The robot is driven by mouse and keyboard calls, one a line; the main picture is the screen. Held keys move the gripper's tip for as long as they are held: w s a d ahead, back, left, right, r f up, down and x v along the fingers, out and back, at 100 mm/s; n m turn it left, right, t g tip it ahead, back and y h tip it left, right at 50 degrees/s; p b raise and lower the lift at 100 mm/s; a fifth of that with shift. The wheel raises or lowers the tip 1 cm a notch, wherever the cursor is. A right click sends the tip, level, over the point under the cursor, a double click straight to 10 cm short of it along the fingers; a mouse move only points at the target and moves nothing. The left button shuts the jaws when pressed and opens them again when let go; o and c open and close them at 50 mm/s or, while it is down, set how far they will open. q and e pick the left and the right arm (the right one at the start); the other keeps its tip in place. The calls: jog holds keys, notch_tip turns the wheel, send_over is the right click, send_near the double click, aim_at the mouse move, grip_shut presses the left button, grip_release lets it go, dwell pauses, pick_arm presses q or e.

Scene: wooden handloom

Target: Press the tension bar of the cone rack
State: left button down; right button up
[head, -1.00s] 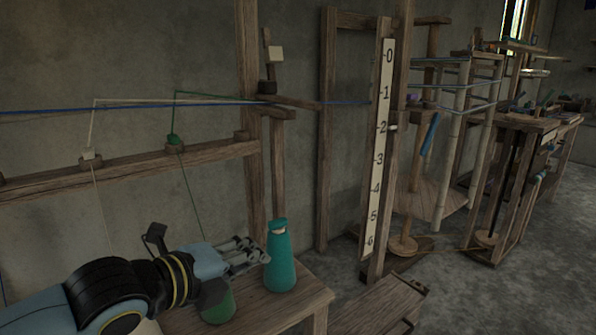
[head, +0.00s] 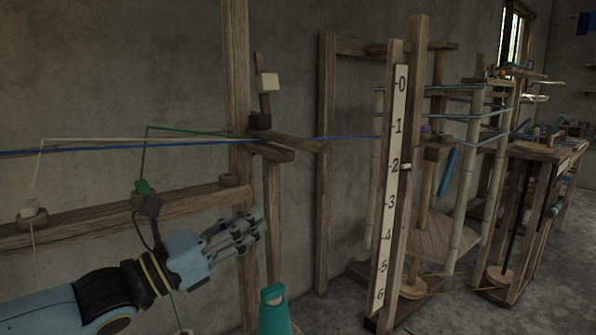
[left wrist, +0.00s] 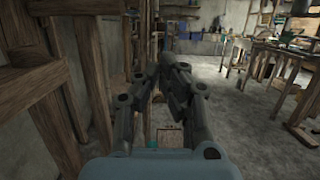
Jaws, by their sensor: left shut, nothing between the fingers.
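The cone rack's rail (head: 110,216) runs along the left wall in the head view. Blue, green and pale threads pass from it to a post (head: 238,120). A short wooden bar (head: 288,142) sticks out from this post. It seems to be the tension bar, though I cannot be sure. A pale block (head: 267,83) sits on a slim upright above it. My left gripper (head: 257,228) is shut and empty, below the bar and apart from it. Its fingers also show in the left wrist view (left wrist: 168,68). My right gripper is not in view.
A teal cone (head: 273,312) stands below my left gripper. A numbered scale board (head: 392,190) stands upright to the right. Wooden frames with threads (head: 470,180) and a workbench (head: 550,150) are further right. Bare floor (left wrist: 235,130) shows in the left wrist view.

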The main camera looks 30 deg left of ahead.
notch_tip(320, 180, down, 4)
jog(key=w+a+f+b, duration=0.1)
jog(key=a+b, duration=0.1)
jog(key=b, duration=0.2)
pick_arm(q)
jog(key=w+d+r+p, duration=0.3)
jog(key=w+r+p, duration=0.2)
jog(key=w, duration=0.4)
jog(key=shift+d+r, duration=0.35)
jog(key=shift+r, duration=0.35)
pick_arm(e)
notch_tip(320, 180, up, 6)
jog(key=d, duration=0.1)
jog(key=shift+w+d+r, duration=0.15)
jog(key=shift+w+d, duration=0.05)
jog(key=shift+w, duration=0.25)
pick_arm(q)
jog(key=shift+p, duration=0.3)
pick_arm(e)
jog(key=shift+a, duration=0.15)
